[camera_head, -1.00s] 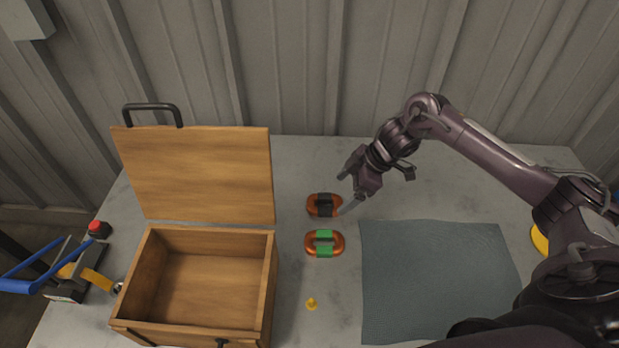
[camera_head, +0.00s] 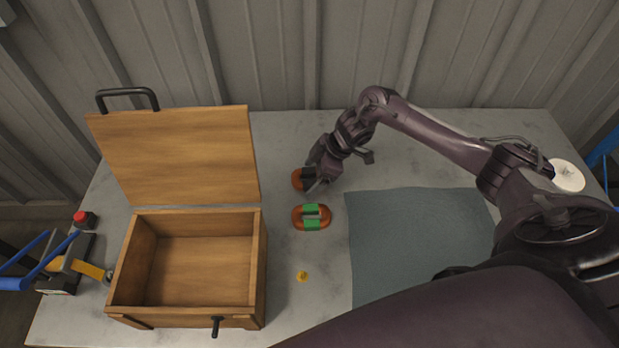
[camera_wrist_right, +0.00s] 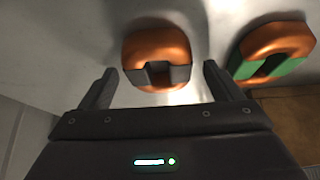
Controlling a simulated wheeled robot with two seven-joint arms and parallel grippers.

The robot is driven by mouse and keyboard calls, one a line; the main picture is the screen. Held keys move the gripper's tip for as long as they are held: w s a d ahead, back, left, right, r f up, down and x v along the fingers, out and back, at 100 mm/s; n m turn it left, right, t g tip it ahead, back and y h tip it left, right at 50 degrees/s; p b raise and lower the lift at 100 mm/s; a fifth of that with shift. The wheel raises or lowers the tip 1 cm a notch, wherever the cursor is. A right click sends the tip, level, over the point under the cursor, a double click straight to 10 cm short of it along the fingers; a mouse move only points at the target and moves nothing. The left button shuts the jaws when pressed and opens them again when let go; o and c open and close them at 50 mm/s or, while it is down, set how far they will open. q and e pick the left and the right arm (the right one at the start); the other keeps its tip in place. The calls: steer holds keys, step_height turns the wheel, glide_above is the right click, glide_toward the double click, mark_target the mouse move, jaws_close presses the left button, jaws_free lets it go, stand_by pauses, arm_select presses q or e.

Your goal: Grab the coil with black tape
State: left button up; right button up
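The coil with black tape (camera_head: 298,180) is an orange-brown ring with black wraps, lying on the grey table right of the box's lid. My right gripper (camera_head: 317,184) is over its right side and hides part of it in the head view. In the right wrist view the gripper (camera_wrist_right: 160,70) is open, its two fingers apart with the black-taped coil (camera_wrist_right: 157,42) in line with the gap, just beyond the fingertips. I cannot tell whether they touch. The coil with green tape (camera_head: 311,217) lies nearer; it also shows in the wrist view (camera_wrist_right: 272,50). My left gripper is out of view.
An open wooden box (camera_head: 262,262) with its lid raised stands to the left. A blue-grey mat (camera_head: 400,240) lies to the right. A small yellow piece (camera_head: 302,276) lies in front of the green coil. A white round object (camera_head: 567,175) is at the far right.

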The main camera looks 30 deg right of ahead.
steer(key=shift+r, duration=0.1)
steer(key=c, duration=1.2)
steer(key=shift+w, duration=0.1)
steer(key=shift+c, duration=0.2)
